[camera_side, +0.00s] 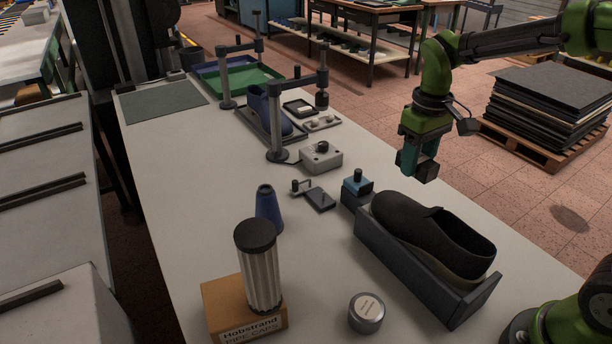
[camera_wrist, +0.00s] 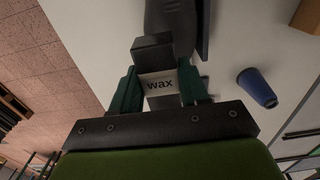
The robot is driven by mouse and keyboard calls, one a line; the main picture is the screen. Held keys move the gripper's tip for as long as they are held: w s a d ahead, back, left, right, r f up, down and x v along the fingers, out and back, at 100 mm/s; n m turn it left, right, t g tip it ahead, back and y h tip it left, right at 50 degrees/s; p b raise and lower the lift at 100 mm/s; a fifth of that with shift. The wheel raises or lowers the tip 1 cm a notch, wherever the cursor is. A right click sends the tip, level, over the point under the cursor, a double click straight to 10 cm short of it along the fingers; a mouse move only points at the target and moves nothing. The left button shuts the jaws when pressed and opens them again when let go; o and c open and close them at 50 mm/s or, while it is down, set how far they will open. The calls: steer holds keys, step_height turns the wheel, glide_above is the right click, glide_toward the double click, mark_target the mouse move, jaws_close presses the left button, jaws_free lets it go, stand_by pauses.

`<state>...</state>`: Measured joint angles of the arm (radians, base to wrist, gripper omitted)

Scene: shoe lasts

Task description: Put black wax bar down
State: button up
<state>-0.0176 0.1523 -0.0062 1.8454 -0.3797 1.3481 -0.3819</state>
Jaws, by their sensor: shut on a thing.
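The black wax bar (camera_wrist: 152,46) has a white label reading "wax" in the wrist view. It also shows as a dark block (camera_side: 427,171) in the side view. My gripper (camera_wrist: 158,88) is shut on it, with one teal finger on each side. In the side view my gripper (camera_side: 412,160) holds the bar in the air near the bench's right edge, clear of the bench top. The far end of the bar points away from the wrist camera.
A black shoe (camera_side: 432,232) lies in a dark grey cradle (camera_side: 400,268) in front of my gripper. A small blue-topped block (camera_side: 357,186), a grey switch box (camera_side: 322,158) and a blue cone (camera_side: 268,208) stand on the bench (camera_side: 190,165).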

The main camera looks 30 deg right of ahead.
steer(key=n, duration=0.1)
glide_above(331, 228)
steer(key=s+d, duration=0.3)
steer(key=s, duration=0.1)
step_height(331, 228, down, 7)
steer(key=w+a+f+m, duration=0.1)
steer(key=w+a+f, duration=0.1)
steer(key=w+a, duration=0.15)
steer(key=f, duration=0.9)
steer(key=shift+w+d, duration=0.2)
steer(key=o, duration=1.1)
steer(key=shift+f, duration=0.1)
